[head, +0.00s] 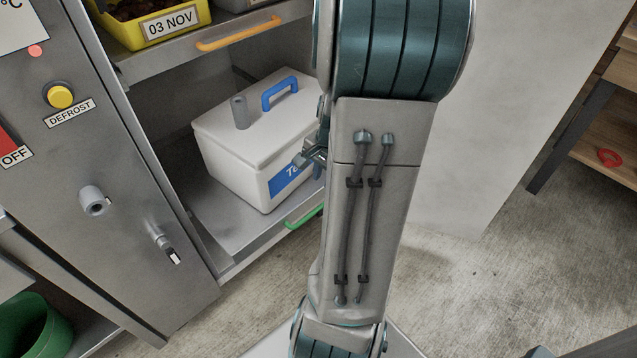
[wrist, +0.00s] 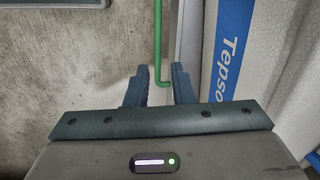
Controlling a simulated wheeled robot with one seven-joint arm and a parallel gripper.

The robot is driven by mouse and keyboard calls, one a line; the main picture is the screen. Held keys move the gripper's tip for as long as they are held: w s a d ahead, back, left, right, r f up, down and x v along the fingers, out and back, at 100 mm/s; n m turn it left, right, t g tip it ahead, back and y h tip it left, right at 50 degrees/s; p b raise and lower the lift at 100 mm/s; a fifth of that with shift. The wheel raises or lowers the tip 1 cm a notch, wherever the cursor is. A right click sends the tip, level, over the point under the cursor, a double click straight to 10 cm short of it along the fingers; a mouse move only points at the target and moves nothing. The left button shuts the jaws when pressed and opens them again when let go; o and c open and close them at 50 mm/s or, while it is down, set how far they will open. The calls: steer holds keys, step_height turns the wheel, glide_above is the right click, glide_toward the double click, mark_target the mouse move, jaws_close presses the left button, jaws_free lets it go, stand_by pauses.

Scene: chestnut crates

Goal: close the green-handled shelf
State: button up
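The shelf (head: 211,231) is a grey metal tray low in the steel cabinet. It bears a white lidded box (head: 243,163) with a blue handle. The shelf's green handle (head: 303,217) runs along its front edge, its right end hidden behind my arm. In the wrist view the green handle (wrist: 158,40) runs upward in the picture, with its bent near end between my fingertips. My gripper (head: 313,154) is open and empty; in the wrist view its fingers (wrist: 161,78) are apart. The head view shows it beside the box, higher in the picture than the handle; their exact gap is unclear.
Above is another shelf with an orange handle (head: 238,34) and a yellow crate (head: 150,27) labelled 03 NOV. A control panel (head: 75,150) with knobs stands left. A light wall or panel (head: 490,110) stands right. Bare concrete floor (head: 450,275) lies in front.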

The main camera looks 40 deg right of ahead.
steer(key=shift+m, duration=0.5)
steer(key=f+b, duration=0.1)
steer(key=f, duration=0.3)
steer(key=w+d+f+b, duration=0.1)
steer(key=f+b, duration=0.1)
steer(key=f, duration=0.2)
steer(key=w+f+b, duration=0.1)
steer(key=f, duration=0.4)
steer(key=shift+d, duration=0.3)
